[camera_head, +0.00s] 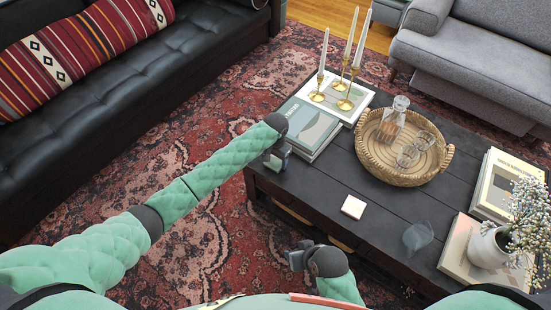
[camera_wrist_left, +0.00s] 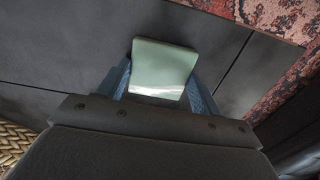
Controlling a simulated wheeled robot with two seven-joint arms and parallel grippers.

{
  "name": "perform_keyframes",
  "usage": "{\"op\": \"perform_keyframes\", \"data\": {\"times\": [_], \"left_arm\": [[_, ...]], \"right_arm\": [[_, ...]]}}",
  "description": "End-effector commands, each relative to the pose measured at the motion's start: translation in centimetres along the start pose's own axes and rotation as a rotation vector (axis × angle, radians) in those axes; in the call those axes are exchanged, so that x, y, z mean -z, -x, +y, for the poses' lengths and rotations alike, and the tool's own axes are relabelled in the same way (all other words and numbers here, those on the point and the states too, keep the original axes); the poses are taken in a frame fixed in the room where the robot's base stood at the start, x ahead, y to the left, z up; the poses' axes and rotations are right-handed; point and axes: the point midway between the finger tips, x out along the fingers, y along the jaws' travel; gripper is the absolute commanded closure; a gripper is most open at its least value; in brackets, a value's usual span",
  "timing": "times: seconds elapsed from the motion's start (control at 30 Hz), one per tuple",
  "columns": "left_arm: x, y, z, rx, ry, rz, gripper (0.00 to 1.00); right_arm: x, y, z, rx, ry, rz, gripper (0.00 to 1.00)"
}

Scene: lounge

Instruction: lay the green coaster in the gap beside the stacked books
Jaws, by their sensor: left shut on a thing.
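The green coaster (camera_wrist_left: 163,68) is a pale green square between the blue-grey fingers of my left gripper (camera_wrist_left: 160,88) in the left wrist view. The gripper is shut on it over the dark table; whether the coaster touches the wood I cannot tell. In the head view my left gripper (camera_head: 278,160) is at the table's left end, just in front of the stacked books (camera_head: 308,128), and mostly hides the coaster. My right gripper (camera_head: 298,257) is low, off the table's front edge; its fingers are too unclear to read.
A pinkish-white coaster (camera_head: 353,207) and a clear glass (camera_head: 418,236) are on the dark table (camera_head: 310,190). A wicker tray (camera_head: 372,161) holds a decanter and glasses. Brass candlesticks (camera_head: 345,104) stand behind the books. More books (camera_head: 495,185) and a vase (camera_head: 487,246) are at right.

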Motion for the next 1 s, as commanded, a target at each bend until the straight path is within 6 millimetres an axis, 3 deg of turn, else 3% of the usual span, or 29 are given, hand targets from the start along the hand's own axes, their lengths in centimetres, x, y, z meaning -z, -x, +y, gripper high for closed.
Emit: {"op": "perform_keyframes", "data": {"times": [0.2, 0.23, 0.3, 0.33, 0.7, 0.87, 1.0], "left_arm": [[0.0, -0.2, 0.0, 0.0, 0.0, 0.0, 0.63], [0.0, -0.2, 0.0, 0.0, 0.0, 0.0, 0.29], [0.0, -0.2, 0.0, 0.0, 0.0, 0.0, 0.15], [0.0, -0.2, 0.0, 0.0, 0.0, 0.0, 0.13], [0.0, 0.2, 0.0, 0.0, 0.0, 0.0, 0.13], [0.0, 2.3, 0.0, 0.0, -0.001, 0.002, 0.13], [0.1, 5.0, 0.0, 0.0, 0.0, 0.002, 0.13]], "right_arm": [[-0.1, 0.0, 0.0, -0.001, 0.0, -0.008, 0.64], [-0.1, 0.0, 0.0, 0.0, 0.0, -0.008, 0.64], [0.0, 0.1, 0.0, -0.001, 0.0, -0.008, 0.64], [0.0, 0.1, 0.0, -0.001, 0.0, -0.008, 0.64], [0.2, -0.1, 0.1, -0.001, 0.001, 0.003, 0.64], [0.1, -0.3, 0.1, -0.002, 0.001, 0.002, 0.64], [0.0, -0.3, 0.1, -0.001, 0.0, 0.001, 0.64]]}}
